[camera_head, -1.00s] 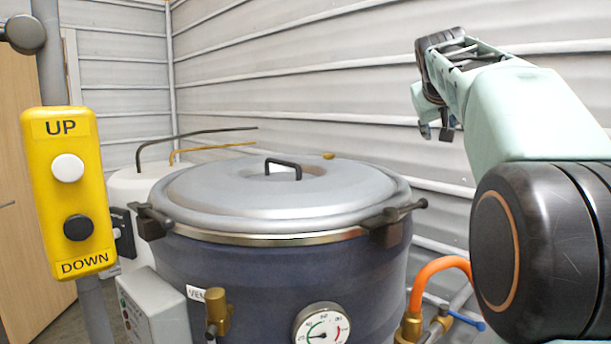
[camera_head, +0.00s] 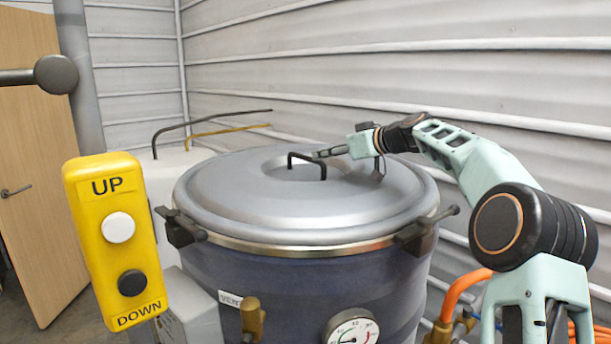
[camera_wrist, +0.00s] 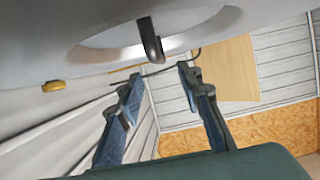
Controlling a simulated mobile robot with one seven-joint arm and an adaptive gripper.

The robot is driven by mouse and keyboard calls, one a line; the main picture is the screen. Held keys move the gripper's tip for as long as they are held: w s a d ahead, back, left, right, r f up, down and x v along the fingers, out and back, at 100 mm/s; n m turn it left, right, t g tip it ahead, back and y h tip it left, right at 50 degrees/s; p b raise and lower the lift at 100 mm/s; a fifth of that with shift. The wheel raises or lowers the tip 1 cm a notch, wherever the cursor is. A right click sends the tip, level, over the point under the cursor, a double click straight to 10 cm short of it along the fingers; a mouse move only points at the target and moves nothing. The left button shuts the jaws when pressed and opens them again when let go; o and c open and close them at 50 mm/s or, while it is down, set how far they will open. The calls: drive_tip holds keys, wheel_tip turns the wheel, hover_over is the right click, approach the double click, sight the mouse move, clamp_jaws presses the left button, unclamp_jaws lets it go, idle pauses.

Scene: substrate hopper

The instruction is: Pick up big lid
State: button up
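The big lid (camera_head: 240,205) is a round grey metal dome lying on the dark blue vessel. Its black arched handle (camera_head: 307,163) stands upright at the centre. My gripper (camera_head: 322,153) is above the lid at the right side of the handle, with its fingertips very close to it. In the wrist view the two fingers of my gripper (camera_wrist: 158,80) are spread apart. The handle (camera_wrist: 150,38) shows beyond and between the tips, and the lid's underside-lit surface (camera_wrist: 35,40) fills the top. I cannot tell whether a finger touches the handle.
The dark blue vessel (camera_head: 290,285) has clamps at its rim and a gauge (camera_head: 352,330) in front. A yellow UP/DOWN control box (camera_head: 115,240) hangs at the left. Pipes (camera_head: 215,125) run behind the lid, near a ribbed wall (camera_head: 390,60). A wooden door (camera_head: 30,170) is at the far left.

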drive_tip(key=shift+p+x, duration=1.75)
drive_tip(key=shift+x, duration=1.95)
drive_tip(key=shift+f, duration=0.1)
drive_tip(key=shift+c, duration=0.6)
clamp_jaws()
drive_tip(key=shift+w+r, duration=0.1)
drive_tip(key=shift+r, duration=0.25)
